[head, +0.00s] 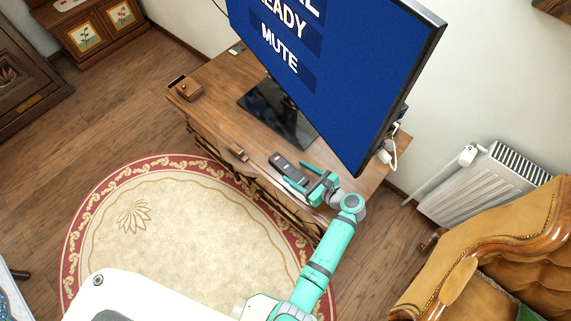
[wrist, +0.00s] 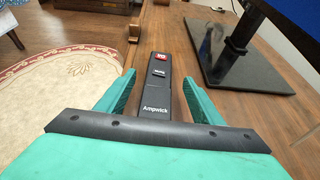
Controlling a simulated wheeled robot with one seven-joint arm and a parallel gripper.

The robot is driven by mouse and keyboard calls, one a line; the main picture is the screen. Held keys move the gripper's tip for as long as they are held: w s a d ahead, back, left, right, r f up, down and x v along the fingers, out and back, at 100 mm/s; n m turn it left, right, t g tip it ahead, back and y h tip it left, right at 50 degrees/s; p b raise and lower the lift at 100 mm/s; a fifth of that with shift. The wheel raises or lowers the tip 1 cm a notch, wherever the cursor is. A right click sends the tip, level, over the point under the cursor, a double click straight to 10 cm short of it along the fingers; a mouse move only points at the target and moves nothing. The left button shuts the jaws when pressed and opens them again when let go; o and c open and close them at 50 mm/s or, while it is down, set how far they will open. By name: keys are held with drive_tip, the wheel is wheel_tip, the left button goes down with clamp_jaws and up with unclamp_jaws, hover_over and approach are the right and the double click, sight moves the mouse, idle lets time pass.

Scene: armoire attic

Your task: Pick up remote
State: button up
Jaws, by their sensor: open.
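The remote (head: 287,167) is a dark, narrow bar lying on the wooden TV stand, near its front edge. In the wrist view the remote (wrist: 159,84) shows a red button, a grey button and the word "Ampwick". My gripper (head: 305,183) is at the near end of the remote, above the stand. In the wrist view my gripper (wrist: 160,92) is open, with one teal finger on each side of the remote and gaps between.
The TV (head: 340,70) stands on a black base (head: 278,112) beside the remote. The wooden stand (head: 215,100) has a small wooden box (head: 189,88) at its far left. A radiator (head: 485,185) and brown armchair (head: 480,250) are at right. A round rug (head: 170,230) lies in front.

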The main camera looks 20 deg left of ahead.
sight(288, 169)
drive_tip(key=shift+a+f, duration=0.2)
drive_tip(key=shift+a, duration=0.15)
drive_tip(key=shift+w+d+f, duration=0.15)
drive_tip(key=shift+f, duration=0.1)
drive_tip(key=x, duration=0.5)
drive_tip(key=shift+f, duration=0.15)
drive_tip(key=shift+c, duration=0.2)
drive_tip(key=c, duration=1.1)
drive_tip(key=shift+d, duration=0.1)
drive_tip(key=shift+c, duration=0.3)
